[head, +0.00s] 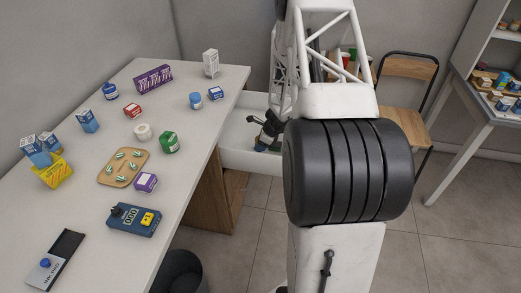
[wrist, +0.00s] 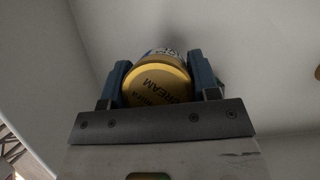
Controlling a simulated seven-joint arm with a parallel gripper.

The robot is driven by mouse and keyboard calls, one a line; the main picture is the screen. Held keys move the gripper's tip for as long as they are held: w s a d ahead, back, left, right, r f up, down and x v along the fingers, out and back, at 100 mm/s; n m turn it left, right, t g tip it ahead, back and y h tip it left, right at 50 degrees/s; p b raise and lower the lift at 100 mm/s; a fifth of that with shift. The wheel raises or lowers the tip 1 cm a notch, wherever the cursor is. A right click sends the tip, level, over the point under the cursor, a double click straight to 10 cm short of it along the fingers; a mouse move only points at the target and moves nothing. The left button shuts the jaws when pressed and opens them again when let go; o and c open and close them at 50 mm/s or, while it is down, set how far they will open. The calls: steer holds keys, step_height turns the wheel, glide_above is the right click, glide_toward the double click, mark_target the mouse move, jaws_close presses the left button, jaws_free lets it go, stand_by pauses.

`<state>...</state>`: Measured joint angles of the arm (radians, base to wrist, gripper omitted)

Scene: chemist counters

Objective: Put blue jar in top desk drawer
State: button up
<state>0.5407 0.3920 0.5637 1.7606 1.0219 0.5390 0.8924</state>
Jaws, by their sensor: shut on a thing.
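My gripper (head: 265,141) is over the open white drawer (head: 238,158) at the right side of the desk, partly hidden by my arm. In the wrist view my gripper (wrist: 162,88) is shut on a jar (wrist: 156,86) with a yellow round end lettered "CREAM"; blue fingers grip both sides. On the desk stand a small blue jar (head: 196,101) and a blue-lidded jar (head: 110,91).
The white desk (head: 195,190) holds several boxes, a tan tray (head: 112,172) and a blue meter (head: 133,220). A wooden cabinet (head: 212,198) stands below the drawer. A chair (head: 407,120) and a shelf table (head: 485,105) are at the right.

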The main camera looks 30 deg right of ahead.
steer(key=shift+f, duration=1.85)
steer(key=shift+f, duration=0.1)
steer(key=o, duration=1)
steer(key=v, duration=1.2)
